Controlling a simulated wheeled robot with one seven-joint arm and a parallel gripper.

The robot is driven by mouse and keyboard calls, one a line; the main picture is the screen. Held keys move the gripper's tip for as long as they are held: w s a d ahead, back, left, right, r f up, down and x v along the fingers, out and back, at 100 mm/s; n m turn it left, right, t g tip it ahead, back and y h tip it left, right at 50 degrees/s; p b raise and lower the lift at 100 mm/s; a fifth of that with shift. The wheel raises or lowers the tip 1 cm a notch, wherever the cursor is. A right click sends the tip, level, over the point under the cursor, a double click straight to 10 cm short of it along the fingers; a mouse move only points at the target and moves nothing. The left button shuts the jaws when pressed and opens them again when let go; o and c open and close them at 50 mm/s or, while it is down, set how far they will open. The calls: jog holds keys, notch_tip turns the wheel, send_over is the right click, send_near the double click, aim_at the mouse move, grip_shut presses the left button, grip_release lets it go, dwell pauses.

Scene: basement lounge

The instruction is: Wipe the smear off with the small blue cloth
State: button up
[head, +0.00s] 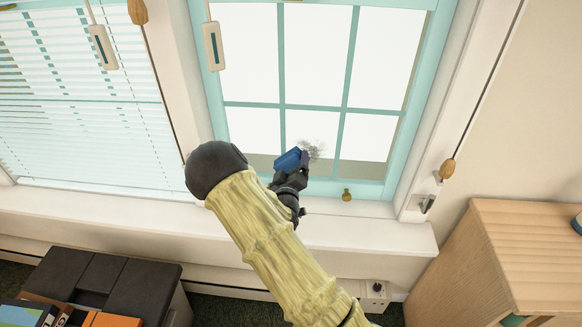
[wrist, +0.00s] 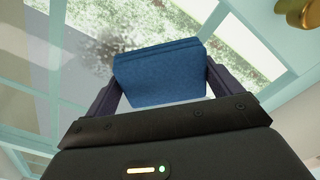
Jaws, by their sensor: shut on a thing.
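The small blue cloth (head: 288,160) is a folded pad held in my gripper (head: 291,171), up against or close to the lower part of the window. In the wrist view the cloth (wrist: 160,75) sits between the two fingers of my gripper (wrist: 160,88), which is shut on it. The grey, speckled smear (head: 313,149) is on the glass just right of the cloth in the head view. In the wrist view the smear (wrist: 97,52) shows to the left of the cloth, partly hidden behind it. I cannot tell whether the cloth touches the glass.
The window has pale teal bars (head: 345,107) and a brass latch (head: 347,195) low on its frame. A white sill (head: 365,235) runs below. Blinds (head: 80,110) cover the left window. A wooden cabinet (head: 500,250) stands at right, and a dark box (head: 100,275) at lower left.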

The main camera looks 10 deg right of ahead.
aim_at(328, 157)
jog(key=shift+x, duration=0.9)
jog(key=shift+d, duration=0.1)
jog(key=shift+s+d+b, duration=0.2)
jog(key=shift+s+d, duration=0.15)
jog(key=shift+d, duration=0.45)
jog(key=shift+s+d+b, duration=0.15)
jog(key=shift+s+d, duration=0.15)
jog(key=shift+d, duration=0.5)
jog(key=shift+s+d, duration=0.25)
jog(key=shift+d, duration=0.65)
jog(key=shift+s+d, duration=0.2)
jog(key=shift+d, duration=0.7)
jog(key=shift+s+d+b, duration=0.3)
jog(key=shift+s+d, duration=0.05)
jog(key=shift+d, duration=0.55)
jog(key=shift+s+d+b, duration=0.25)
jog(key=shift+s+d, duration=0.05)
jog(key=shift+d, duration=0.55)
jog(key=shift+w+r, duration=0.1)
